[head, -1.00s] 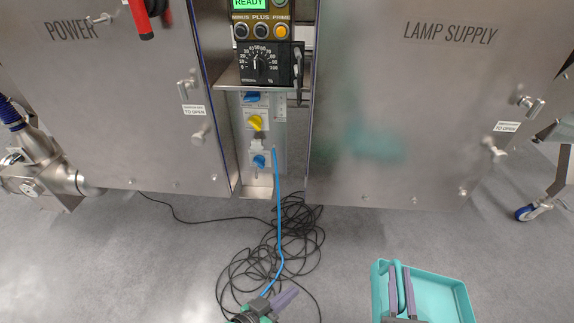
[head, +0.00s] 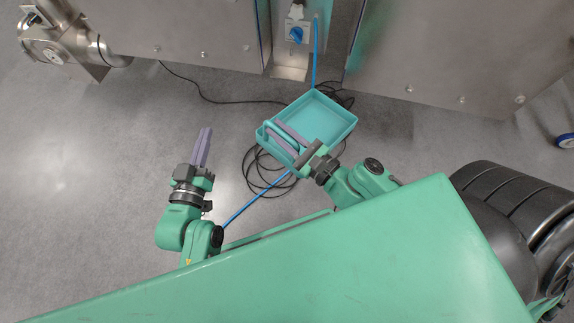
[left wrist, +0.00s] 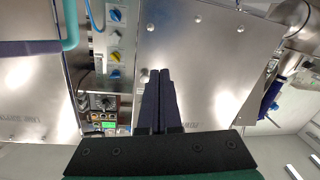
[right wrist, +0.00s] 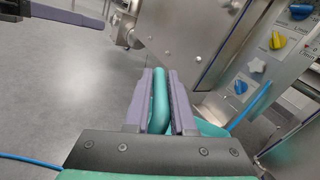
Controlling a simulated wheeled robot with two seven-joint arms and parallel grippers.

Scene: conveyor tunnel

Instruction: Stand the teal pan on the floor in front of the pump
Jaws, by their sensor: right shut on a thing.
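The teal pan (head: 326,112) is a shallow rectangular tray in the middle of the head view, in front of the gap between the steel cabinets. My right gripper (head: 290,140) is shut on its rounded handle, which shows between the purple fingers in the right wrist view (right wrist: 159,95). The pan hides part of the cables; its height above the floor is hard to tell. My left gripper (head: 203,148) is shut and empty, left of the pan. The pump with its green display (left wrist: 107,124) shows upside down in the left wrist view, below valve knobs.
Black cable coils (head: 260,170) and a blue hose (head: 250,202) lie around and under the pan in the head view. Steel cabinets stand left (head: 190,25) and right (head: 460,55) of the gap. The floor (head: 90,170) at left is clear.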

